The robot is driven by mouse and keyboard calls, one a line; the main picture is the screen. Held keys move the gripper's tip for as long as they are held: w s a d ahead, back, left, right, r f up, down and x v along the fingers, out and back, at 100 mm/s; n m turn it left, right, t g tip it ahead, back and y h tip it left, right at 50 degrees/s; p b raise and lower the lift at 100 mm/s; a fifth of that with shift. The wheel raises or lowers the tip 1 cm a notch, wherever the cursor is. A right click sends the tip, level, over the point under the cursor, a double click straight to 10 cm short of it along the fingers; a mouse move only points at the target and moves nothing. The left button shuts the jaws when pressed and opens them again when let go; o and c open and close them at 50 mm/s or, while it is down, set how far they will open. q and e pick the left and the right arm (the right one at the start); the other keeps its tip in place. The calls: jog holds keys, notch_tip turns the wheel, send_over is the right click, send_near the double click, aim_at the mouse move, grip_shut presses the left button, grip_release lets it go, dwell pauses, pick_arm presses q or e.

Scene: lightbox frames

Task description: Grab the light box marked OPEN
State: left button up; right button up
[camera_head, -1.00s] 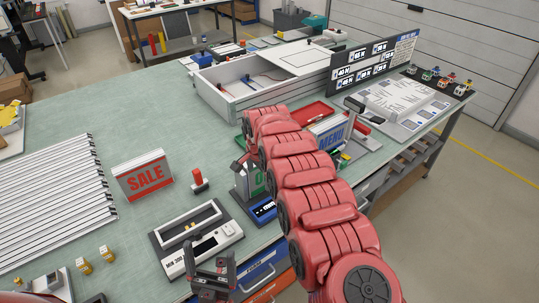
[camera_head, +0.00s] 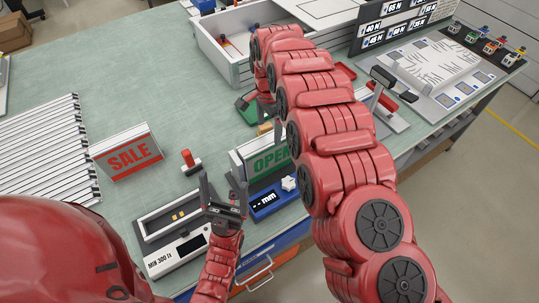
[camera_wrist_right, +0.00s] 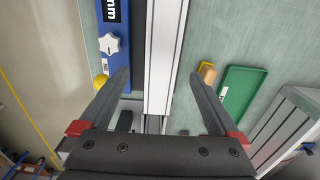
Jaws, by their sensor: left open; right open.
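The light box marked OPEN (camera_head: 268,158), with green letters on a pale face, stands upright on the bench. My right arm covers its right end. In the right wrist view the light box (camera_wrist_right: 166,45) shows from above as a long white and grey strip between the spread fingers. My left gripper (camera_head: 223,190) is open and empty, fingers upward, just left of and in front of the box.
A blue measuring device (camera_head: 273,200) with a white knob sits right in front of the box. A SALE light box (camera_head: 128,153), a red-handled stamp (camera_head: 189,160) and a MIN 300 device (camera_head: 178,246) are to the left. A green tray (camera_wrist_right: 240,88) lies behind. Bare bench lies beyond the SALE box.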

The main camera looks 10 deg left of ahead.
aim_at(269, 139)
notch_tip(269, 139, down, 8)
jog(key=shift+r+b, duration=0.1)
jog(key=shift+b, duration=0.4)
notch_tip(269, 139, down, 5)
jog(key=b, duration=0.2)
jog(key=shift+w+b, duration=0.1)
jog(key=shift+b, duration=0.25)
jog(key=c, duration=0.4)
grip_shut()
